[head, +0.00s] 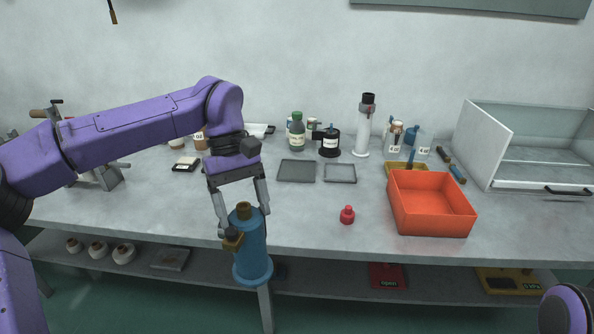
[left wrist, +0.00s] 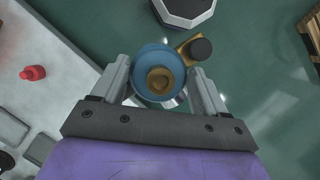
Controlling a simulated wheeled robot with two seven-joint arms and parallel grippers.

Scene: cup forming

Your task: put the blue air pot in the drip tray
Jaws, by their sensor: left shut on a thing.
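The blue air pot (head: 253,252) is upright in my left gripper (head: 242,213), its brown top between the fingers. It hangs in front of the table's front edge, with its wide base below tabletop height. In the left wrist view the pot (left wrist: 145,62) shows from above between the two fingers of the gripper (left wrist: 160,82), with a brown and black part at its side. Two shallow grey trays lie on the table, a darker one (head: 296,171) and a smaller one (head: 340,173). I cannot tell which is the drip tray. Both look empty. My right gripper is out of view.
A red knobbed piece (head: 347,215) and an orange-red bin (head: 432,204) stand right of the pot. Bottles and a white cylinder (head: 363,130) stand behind the trays. A lower shelf (head: 330,285) holds several items.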

